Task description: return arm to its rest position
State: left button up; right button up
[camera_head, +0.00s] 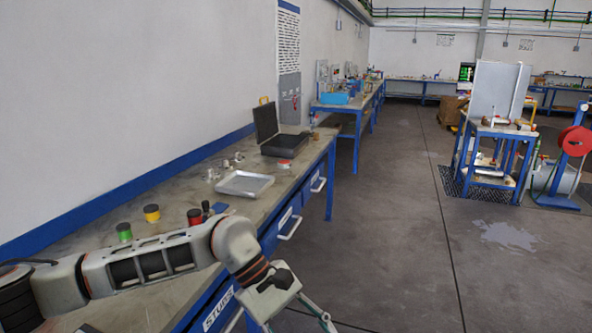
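My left arm comes in from the left, over the near end of the workbench (150,306). Its elbow bends down toward the bottom edge of the picture. My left gripper (296,310) hangs just past the bench's front edge, above the floor. Its fingertips are cut off by the bottom edge, so I cannot tell whether it is open or shut or holds anything. My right arm and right gripper are not in view.
Green (124,231), yellow (152,213) and red (195,216) spools stand on the bench just behind my arm. A metal tray (244,184) and an open black case (283,144) sit farther back. Blue drawers (290,220) front the bench.

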pick_arm(q)
jog(key=s+d+r+n+h, duration=0.5)
jog(key=d+r+n+h, duration=0.3)
jog(key=d+n+h, duration=0.25)
jog(key=w+a+r+n+t+h, duration=0.1)
jog(key=w+a+n+t+h, duration=0.3)
jog(key=n+t, duration=0.6)
jog(key=w+a+f+n+t+y, duration=0.4)
jog(key=a+f+n+t, duration=0.1)
jog(key=n, duration=0.6)
jog(key=w+a+f+n+t+y, duration=0.4)
jog(key=a+f+n+t, duration=0.1)
jog(key=n, duration=0.7)
jog(key=s+a+f+n+g+y, duration=0.1)
jog(key=s+a+f+n+y, duration=0.2)
jog(key=f, duration=0.6)
jog(key=s+a+f+n+g+y, duration=0.2)
jog(key=s+a+f+n+y, duration=0.2)
jog(key=s+a+f+n, duration=0.3)
jog(key=s+a+f+n+g+y, duration=0.1)
jog(key=s+a+f+n+y, duration=0.3)
jog(key=a+f+n, duration=0.3)
jog(key=s+a+f, duration=0.1)
jog(key=a+f, duration=0.2)
jog(key=f, duration=0.2)
jog(key=shift+s+f+g, duration=0.25)
jog(key=shift+s+g, duration=0.05)
